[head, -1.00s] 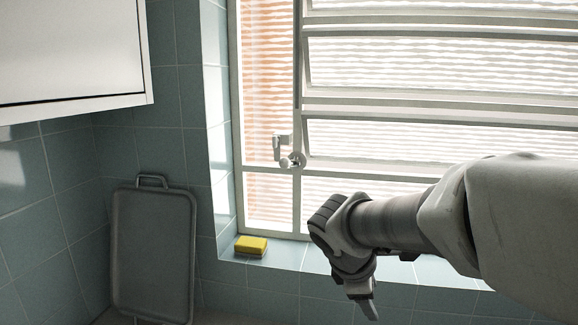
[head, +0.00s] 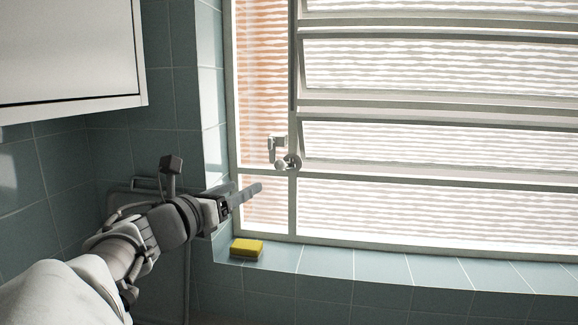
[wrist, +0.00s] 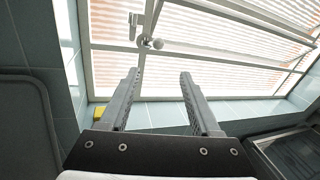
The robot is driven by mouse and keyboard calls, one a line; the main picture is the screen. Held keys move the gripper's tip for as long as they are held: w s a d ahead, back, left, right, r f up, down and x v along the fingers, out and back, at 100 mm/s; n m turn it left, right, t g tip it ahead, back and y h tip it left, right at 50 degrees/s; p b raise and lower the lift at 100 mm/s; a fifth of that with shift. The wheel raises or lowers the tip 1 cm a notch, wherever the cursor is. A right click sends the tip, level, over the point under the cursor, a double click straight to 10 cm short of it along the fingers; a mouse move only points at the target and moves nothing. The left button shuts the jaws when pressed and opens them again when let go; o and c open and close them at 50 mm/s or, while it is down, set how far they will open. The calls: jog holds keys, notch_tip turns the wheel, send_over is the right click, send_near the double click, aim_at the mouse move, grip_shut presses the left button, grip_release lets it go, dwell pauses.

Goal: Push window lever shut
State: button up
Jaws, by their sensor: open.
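The window lever (head: 278,152) is a small light metal handle with a round knob, on the upright bar at the left of the window. In the wrist view the lever (wrist: 151,43) shows ahead of the fingers, near the top middle, with its knob and a hanging handle part to the left. My gripper (head: 250,192) is left of and below the lever in the head view, its fingers pointing right towards the window. In the wrist view my gripper (wrist: 160,75) is open, with nothing between its fingers and a gap to the lever.
A yellow sponge (head: 246,248) lies on the tiled sill (head: 380,268), below my gripper. A grey tray (head: 145,183) leans at the left wall, mostly behind my arm. A white cabinet (head: 65,50) hangs at upper left. Tilted window panes (head: 430,65) fill the right.

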aim_at(277, 166)
jog(key=x, duration=1.7)
jog(key=shift+w+a+r, duration=0.15)
jog(key=shift+a+r, duration=0.1)
jog(key=shift+r, duration=0.1)
grip_shut()
dwell(0.9)
